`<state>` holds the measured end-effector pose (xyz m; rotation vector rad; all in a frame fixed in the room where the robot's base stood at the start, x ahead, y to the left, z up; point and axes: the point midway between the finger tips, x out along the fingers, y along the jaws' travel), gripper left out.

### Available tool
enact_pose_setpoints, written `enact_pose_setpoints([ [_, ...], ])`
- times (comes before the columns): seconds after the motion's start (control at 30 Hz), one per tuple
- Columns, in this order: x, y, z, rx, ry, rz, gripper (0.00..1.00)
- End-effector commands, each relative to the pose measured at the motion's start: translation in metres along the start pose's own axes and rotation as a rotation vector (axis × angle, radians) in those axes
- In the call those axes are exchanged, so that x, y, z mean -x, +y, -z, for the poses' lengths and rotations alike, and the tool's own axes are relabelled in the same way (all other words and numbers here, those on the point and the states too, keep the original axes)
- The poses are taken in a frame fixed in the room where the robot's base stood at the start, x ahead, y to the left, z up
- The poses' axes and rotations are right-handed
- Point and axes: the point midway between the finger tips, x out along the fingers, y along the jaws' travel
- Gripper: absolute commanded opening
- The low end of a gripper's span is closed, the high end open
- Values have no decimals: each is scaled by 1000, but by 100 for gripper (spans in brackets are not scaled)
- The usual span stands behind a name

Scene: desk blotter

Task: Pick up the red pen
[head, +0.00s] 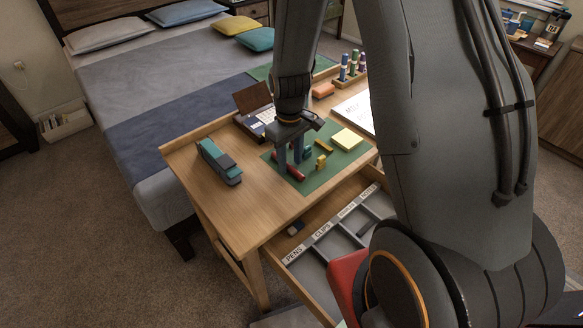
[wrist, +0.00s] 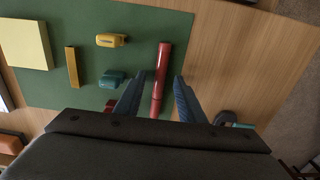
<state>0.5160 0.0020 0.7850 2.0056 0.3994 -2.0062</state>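The red pen (wrist: 161,82) lies on the green blotter (wrist: 140,18) near its edge. It also shows in the head view (head: 294,171), partly hidden by my fingers. My gripper (wrist: 159,76) is open, with one blue-grey finger on each side of the pen in the wrist view and gaps on both sides. In the head view my gripper (head: 289,162) points down at the pen. I cannot tell how far the fingertips are above the blotter.
On the blotter are a yellow note pad (wrist: 24,44), a yellow stick (wrist: 72,67), a yellow item (wrist: 111,40) and a teal item (wrist: 112,79) close to my finger. A teal stapler (head: 220,161) stands left. The labelled drawer (head: 322,233) is open in front.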

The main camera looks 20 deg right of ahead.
Motion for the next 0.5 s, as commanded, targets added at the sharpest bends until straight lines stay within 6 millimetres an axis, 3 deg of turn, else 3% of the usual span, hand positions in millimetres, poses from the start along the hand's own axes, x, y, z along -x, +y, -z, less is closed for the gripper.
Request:
enact_pose_setpoints([
  [0.33,-8,0,0,0,1,0,36],
  [0.37,-8,0,0,0,1,0,34],
  [0.5,-8,0,0,0,0,0,11],
])
